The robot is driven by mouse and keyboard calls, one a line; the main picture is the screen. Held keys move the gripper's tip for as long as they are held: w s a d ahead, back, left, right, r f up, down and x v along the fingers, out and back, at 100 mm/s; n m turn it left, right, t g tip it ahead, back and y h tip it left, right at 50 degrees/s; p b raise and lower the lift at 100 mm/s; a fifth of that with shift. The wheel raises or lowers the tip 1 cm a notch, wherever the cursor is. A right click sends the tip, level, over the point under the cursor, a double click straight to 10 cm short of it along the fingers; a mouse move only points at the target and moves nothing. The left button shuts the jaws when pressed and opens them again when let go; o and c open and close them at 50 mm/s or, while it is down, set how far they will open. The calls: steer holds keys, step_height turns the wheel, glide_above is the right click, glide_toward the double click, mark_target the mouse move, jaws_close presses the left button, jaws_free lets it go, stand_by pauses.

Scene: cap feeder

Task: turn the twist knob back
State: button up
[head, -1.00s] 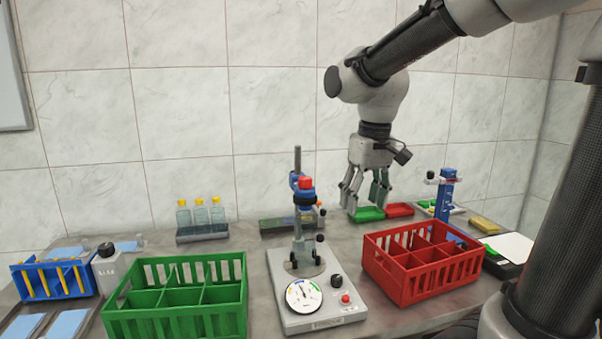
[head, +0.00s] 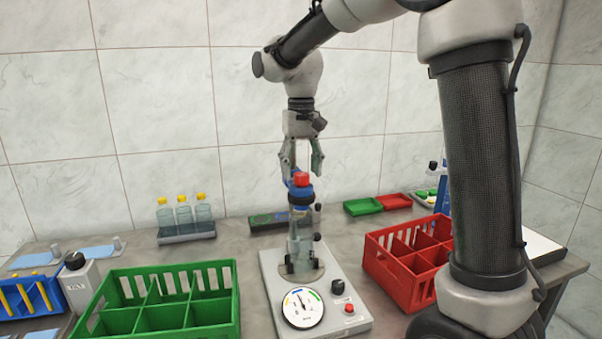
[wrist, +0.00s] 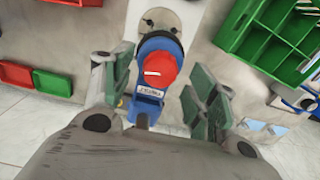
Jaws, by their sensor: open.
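The twist knob looks to be the red round knob (head: 301,179) on a blue collar, atop the upright post of the grey gauge stand (head: 350,322). In the wrist view the red knob (wrist: 160,69) carries a short white mark, and a blue tab with a small label I cannot read juts out beside it. My gripper (head: 301,172) points down over the post, open and empty. In the wrist view the knob shows between the two spread fingers of my gripper (wrist: 157,75). I see no contact, and the height gap is hard to tell.
The stand's base bears a dial (head: 302,308), a small black knob (head: 337,287) and a red button (head: 349,308). A green crate (head: 205,328) stands left, a red crate (head: 385,272) right. Bottles in a rack (head: 186,236) stand behind left. A grey box with a black knob (head: 80,285) stands far left.

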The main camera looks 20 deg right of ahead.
steer(key=shift+f, duration=0.85)
steer(key=c, duration=1)
steer(key=shift+c, duration=0.2)
